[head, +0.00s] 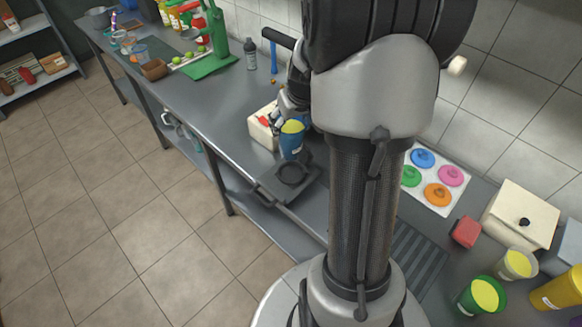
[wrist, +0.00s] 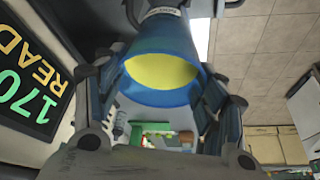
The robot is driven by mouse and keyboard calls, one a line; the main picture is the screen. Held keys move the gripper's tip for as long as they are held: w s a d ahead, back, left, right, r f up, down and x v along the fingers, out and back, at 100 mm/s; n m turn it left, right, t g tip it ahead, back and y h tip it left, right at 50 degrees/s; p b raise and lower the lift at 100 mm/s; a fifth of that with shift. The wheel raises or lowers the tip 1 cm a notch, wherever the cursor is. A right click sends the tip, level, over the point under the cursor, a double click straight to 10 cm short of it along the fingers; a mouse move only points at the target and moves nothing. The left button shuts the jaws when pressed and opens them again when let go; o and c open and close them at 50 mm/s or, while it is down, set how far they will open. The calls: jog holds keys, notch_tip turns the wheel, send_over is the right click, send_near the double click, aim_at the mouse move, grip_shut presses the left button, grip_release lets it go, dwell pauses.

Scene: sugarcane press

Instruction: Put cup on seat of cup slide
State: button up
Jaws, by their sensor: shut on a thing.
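A blue cup (head: 291,142) filled with something yellow is held upright in my gripper (head: 292,106). In the wrist view the blue cup (wrist: 160,50) sits between my two dark fingers, which are shut on its sides. The dark grey cup slide (head: 268,190) lies on the counter just in front of the cup, with a round ring-shaped seat (head: 292,173). The cup's lower end appears just behind and above the seat. I cannot tell whether it touches the slide. My arm partly hides the area to the right.
A white machine (head: 262,127) stands left of the cup. A black display (wrist: 32,80) reads "170 READ", cut off. Coloured lids (head: 437,195) lie right of my arm, beyond them a red block (head: 466,232), a white box (head: 519,217) and a green cup (head: 481,296). A green press (head: 211,55) stands farther back.

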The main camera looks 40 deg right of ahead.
aim_at(297, 135)
notch_tip(297, 135, down, 10)
jog(key=b, duration=0.4)
jog(key=shift+d, duration=0.1)
jog(key=shift+f+b, duration=0.15)
jog(key=shift+b, duration=0.25)
jog(key=o, duration=1.8)
jog(key=shift+o, duration=0.2)
jog(key=p+v, duration=0.4)
jog(key=v, duration=0.8)
jog(key=shift+s+p, duration=0.1)
jog(key=shift+p, duration=0.2)
